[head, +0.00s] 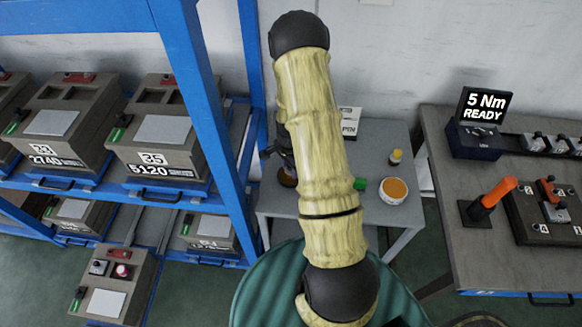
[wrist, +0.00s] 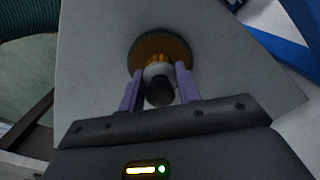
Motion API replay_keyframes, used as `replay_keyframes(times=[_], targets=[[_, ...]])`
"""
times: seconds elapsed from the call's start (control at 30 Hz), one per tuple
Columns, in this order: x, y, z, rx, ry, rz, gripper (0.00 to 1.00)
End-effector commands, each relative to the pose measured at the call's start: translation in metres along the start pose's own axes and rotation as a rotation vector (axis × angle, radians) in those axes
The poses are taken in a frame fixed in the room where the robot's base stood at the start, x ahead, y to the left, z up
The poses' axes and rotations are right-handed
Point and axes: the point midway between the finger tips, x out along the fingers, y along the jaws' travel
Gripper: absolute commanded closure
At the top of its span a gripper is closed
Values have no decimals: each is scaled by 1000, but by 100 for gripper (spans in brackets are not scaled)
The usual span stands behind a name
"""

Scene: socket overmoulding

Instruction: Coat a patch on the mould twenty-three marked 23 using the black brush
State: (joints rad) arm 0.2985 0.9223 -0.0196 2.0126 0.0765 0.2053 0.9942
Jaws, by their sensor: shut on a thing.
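My gripper (wrist: 159,76) is shut on the black brush (wrist: 159,94), which shows in the wrist view as a dark round end with a pale collar and amber tips between the purple fingers. The brush is over a round brown-amber dish (wrist: 178,48); whether its tips touch is unclear. In the head view this dish (head: 287,179) is on the left of the small grey table, partly hidden by my arm. Several grey moulds sit on the blue rack. One mould (head: 160,130) has a plate that looks like 25 or 23, with 5120 below; I cannot read it surely.
The grey table (head: 335,125) also bears a white tub of amber stuff (head: 394,191), a small yellow bottle (head: 395,157) and a green item (head: 360,184). Blue rack posts (head: 195,80) stand left of my arm. A workbench (head: 450,190) with a 5 Nm display is right.

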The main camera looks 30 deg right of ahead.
Motion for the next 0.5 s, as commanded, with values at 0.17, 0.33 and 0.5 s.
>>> replay_keyframes(times=[0.17, 0.33, 0.5], targets=[[-7, 2, 1, 0, -2, 5, 89], [-19, 1, 1, 0, -2, 4, 89], [-30, 1, 0, 0, -1, 3, 89]])
